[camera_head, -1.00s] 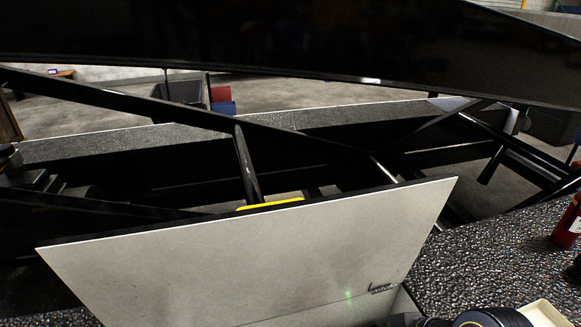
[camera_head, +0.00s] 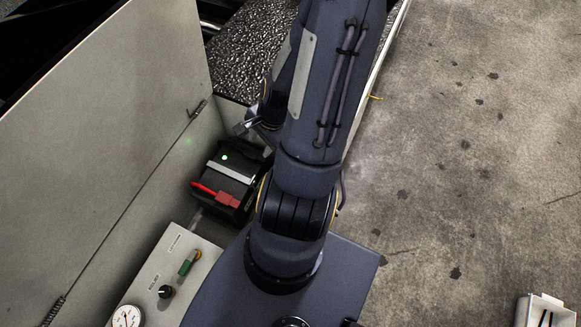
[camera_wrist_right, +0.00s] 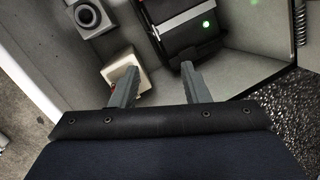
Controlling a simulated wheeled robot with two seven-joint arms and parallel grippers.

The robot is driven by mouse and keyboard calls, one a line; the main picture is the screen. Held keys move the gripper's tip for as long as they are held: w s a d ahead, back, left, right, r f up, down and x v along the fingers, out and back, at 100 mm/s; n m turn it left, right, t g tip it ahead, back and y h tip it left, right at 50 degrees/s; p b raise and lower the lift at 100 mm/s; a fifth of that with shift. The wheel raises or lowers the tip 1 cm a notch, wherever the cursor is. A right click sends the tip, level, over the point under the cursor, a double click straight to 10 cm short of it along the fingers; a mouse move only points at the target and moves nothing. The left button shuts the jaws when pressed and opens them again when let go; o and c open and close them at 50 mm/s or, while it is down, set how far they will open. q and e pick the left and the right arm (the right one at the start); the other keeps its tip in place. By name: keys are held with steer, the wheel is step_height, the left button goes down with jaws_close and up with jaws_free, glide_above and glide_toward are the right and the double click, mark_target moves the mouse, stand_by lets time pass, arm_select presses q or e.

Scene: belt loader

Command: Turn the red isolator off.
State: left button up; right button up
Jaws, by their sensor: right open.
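My right gripper (camera_head: 243,126) reaches into the open grey compartment, its fingers partly hidden by the arm. In the right wrist view its two fingers (camera_wrist_right: 159,70) stand apart with nothing between them. A cream block (camera_wrist_right: 144,80) lies behind the left fingertip, with a small red part (camera_wrist_right: 112,86) beside that finger. That may be the red isolator, mostly hidden. A black box (camera_head: 238,170) with a pale strap and lit green lamp sits below the gripper in the head view. A red piece (camera_head: 227,199) lies across its front. My left gripper is out of view.
The raised grey lid (camera_head: 110,110) stands on the left. A grey block with a round socket (camera_wrist_right: 93,16) stands near the gripper. Concrete floor at right is largely open.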

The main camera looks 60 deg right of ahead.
steer(key=s+d+f+m, duration=0.1)
steer(key=s+f+m, duration=0.1)
steer(key=f+m, duration=0.1)
steer(key=s+d+f+m+t, duration=0.1)
steer(key=s+d+f+m, duration=0.1)
steer(key=s+f+m, duration=0.1)
steer(key=s+d+f+m+h, duration=0.1)
steer(key=s+d+f+m, duration=0.1)
steer(key=f+m, duration=0.3)
steer(key=shift+s+m+b, duration=0.35)
steer(key=shift+s+m, duration=0.4)
steer(key=shift+m, duration=0.15)
steer(key=shift+s+f+m+t, duration=0.2)
steer(key=shift+s+m+t, duration=0.1)
steer(key=shift+m, duration=0.2)
steer(key=shift+d+f+h, duration=0.1)
steer(key=shift+f+h, duration=0.1)
steer(key=shift+h, duration=0.1)
steer(key=x, duration=0.7)
steer(key=shift+w+f, duration=0.1)
steer(key=shift+f, duration=0.2)
jaws_close()
